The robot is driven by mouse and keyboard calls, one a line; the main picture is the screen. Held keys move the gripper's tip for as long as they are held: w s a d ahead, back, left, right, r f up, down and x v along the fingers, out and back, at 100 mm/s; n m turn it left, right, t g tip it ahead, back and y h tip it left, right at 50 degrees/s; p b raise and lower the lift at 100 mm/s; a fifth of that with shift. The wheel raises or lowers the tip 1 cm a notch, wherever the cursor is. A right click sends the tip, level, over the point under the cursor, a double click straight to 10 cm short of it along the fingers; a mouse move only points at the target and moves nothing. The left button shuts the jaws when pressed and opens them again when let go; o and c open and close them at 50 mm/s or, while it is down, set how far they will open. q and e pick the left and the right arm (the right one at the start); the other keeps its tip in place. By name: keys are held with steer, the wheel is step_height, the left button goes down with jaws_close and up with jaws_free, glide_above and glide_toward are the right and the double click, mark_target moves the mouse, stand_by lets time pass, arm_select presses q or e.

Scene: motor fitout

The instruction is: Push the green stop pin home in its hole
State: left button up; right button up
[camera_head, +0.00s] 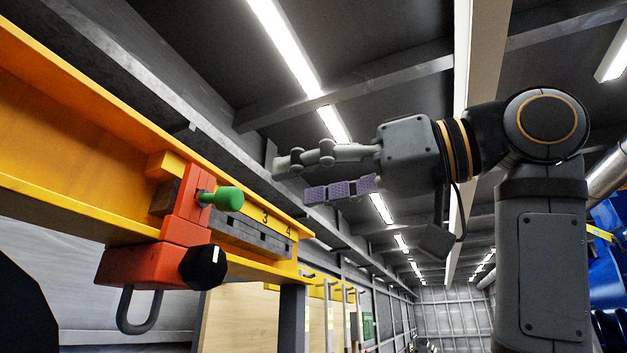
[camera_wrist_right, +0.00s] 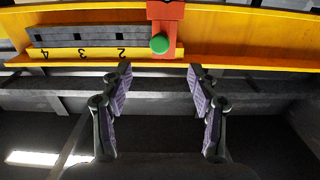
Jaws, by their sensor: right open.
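The green stop pin (camera_head: 226,198) has a rounded head and sticks out of the upper part of a red trolley clamp (camera_head: 185,215) on a yellow beam (camera_head: 80,130). Its shank shows between the head and the red plate. In the right wrist view the green pin head (camera_wrist_right: 159,44) faces the camera, above the gap between the fingers. My right gripper (camera_head: 305,175) is open and empty, to the right of the pin and a little higher, apart from it. Both purple-padded fingers show in the right wrist view (camera_wrist_right: 160,85). My left gripper is not in view.
A grey notched bar (camera_head: 252,237) with a numbered yellow strip runs beside the clamp. A black knob (camera_head: 203,267) and a grey hook (camera_head: 139,312) are low on the clamp. Ceiling beams and lights lie above. Open air separates my right gripper from the beam.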

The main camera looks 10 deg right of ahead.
mark_target(238, 198)
steer(key=p+x, duration=0.1)
steer(key=x, duration=1)
steer(key=shift+w+a, duration=0.35)
steer(key=shift+a, duration=0.2)
steer(key=shift+d, duration=0.1)
steer(key=c, duration=0.5)
steer(key=shift+s, duration=0.1)
jaws_close()
